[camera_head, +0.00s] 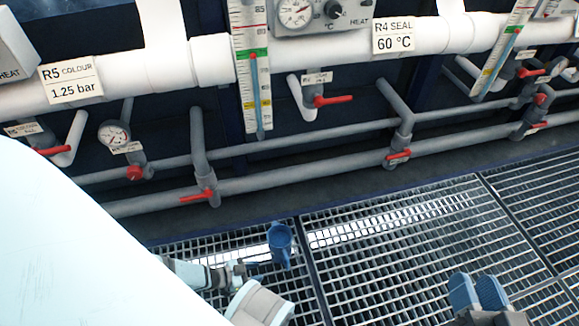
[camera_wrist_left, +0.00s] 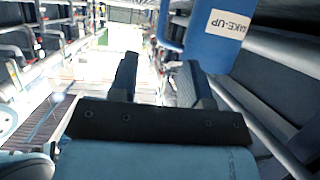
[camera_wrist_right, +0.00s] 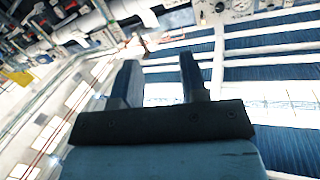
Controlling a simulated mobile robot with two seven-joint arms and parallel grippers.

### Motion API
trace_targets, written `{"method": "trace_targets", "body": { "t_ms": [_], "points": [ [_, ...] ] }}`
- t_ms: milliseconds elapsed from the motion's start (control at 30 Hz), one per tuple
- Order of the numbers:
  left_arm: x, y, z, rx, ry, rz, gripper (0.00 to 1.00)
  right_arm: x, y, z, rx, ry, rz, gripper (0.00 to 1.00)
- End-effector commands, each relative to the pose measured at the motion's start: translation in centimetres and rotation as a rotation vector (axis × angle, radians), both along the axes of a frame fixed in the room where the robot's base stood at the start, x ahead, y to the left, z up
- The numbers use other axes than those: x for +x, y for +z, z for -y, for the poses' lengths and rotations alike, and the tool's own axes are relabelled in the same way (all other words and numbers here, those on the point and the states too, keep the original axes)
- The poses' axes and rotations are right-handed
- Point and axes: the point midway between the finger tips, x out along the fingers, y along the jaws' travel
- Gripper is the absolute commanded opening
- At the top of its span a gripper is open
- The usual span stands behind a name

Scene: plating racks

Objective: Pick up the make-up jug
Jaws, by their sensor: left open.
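My right gripper (camera_head: 473,290) is open and empty, away to the right.
Metal grating (camera_head: 400,235) covers the floor. White and grey pipes (camera_head: 300,153) with red-handled valves (camera_head: 333,100), gauges and labels run along the back. A large pale surface (camera_head: 80,250) blocks the lower left of the head view. The grating between my grippers is clear.

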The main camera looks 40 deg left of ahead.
Motion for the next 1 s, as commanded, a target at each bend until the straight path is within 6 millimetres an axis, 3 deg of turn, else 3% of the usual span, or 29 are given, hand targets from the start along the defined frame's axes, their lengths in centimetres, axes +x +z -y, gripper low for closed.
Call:
{"method": "trace_targets", "body": {
  "t_ms": [400,667,867,1000],
  "points": [
    [5.5,-3.1,3.9,-0.002,0.000,0.002,0.44,1.5,-0.1,0.9,-0.097,-0.004,0.169,0.40],
    [6.7,-3.7,4.6,0.000,0.000,0.001,0.44,1.9,0.1,1.1,-0.120,-0.008,0.214,0.40],
    [8.9,-5.3,5.6,-0.001,0.000,0.003,0.44,2.3,-0.8,1.4,-0.164,-0.016,0.280,0.40],
    [10.2,-5.8,6.6,-0.001,0.000,0.002,0.44,2.9,-0.1,1.8,-0.207,-0.016,0.355,0.40]
  ]
}}
